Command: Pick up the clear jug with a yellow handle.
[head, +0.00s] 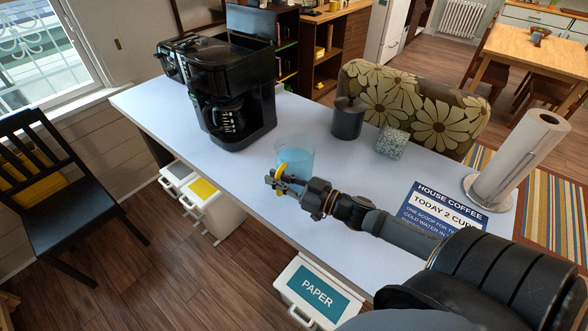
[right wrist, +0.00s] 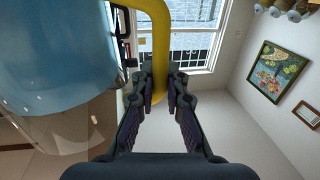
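The clear jug (head: 296,153) holds bluish liquid and stands near the front edge of the pale counter, upright as far as I can see. Its yellow handle (head: 280,171) faces the front edge. My right gripper (head: 283,184) reaches in from the right and is at the handle. In the right wrist view the jug (right wrist: 55,60) fills the upper left, and the handle (right wrist: 160,40) runs down between the fingertips of the right gripper (right wrist: 161,85), which look closed against it. The gripper hides the jug's lower part in the head view. My left gripper is not in view.
A black coffee maker (head: 228,85) stands left of the jug. Bins, one labelled PAPER (head: 308,291), stand below the counter (head: 240,175).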

